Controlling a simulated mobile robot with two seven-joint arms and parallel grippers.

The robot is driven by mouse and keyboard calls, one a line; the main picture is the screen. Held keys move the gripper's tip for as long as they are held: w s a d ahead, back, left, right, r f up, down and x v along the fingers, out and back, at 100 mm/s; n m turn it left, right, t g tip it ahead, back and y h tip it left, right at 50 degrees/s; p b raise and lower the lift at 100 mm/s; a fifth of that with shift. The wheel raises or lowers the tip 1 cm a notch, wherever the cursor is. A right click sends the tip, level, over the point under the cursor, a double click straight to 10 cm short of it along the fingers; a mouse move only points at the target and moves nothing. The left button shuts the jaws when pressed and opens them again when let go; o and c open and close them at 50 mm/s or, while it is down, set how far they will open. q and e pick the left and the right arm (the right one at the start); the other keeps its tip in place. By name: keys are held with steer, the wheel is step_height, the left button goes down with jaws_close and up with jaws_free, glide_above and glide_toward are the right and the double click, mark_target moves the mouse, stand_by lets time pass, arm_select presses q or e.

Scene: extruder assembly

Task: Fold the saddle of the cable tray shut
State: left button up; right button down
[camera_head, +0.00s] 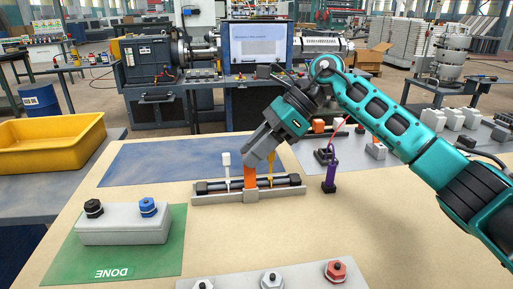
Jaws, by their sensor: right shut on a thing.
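The cable tray (292,192) is a long, low grey piece lying across the middle of the table, with dark cable-like rods along it. An orange piece (250,178), which looks like the saddle, stands upright at the tray's middle, above a grey block on its front side. My right gripper (250,166) comes down from the upper right and is shut on the top of the orange piece. The fingers hide its upper end. A white upright piece (226,160) and a yellow one (270,178) stand on either side. My left gripper is not in view.
A purple upright piece (330,176) stands right of the tray. A green mat (150,262) with a grey block (125,232) lies front left. Another grey block with connectors (305,279) is at the front edge. A blue mat (135,165) lies behind, and a yellow bin (50,148) is far left.

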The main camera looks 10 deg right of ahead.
steer(key=shift+w+f, duration=0.25)
steer(key=shift+w, duration=0.25)
steer(key=c, duration=1)
jaws_free()
steer(key=shift+w+f, duration=0.1)
steer(key=shift+w, duration=0.05)
steer(key=shift+d+r, duration=0.2)
steer(key=shift+r, duration=0.05)
steer(key=p+v, duration=0.2)
steer(key=v, duration=1)
steer(key=shift+d+r, duration=0.1)
steer(key=shift+d, duration=0.05)
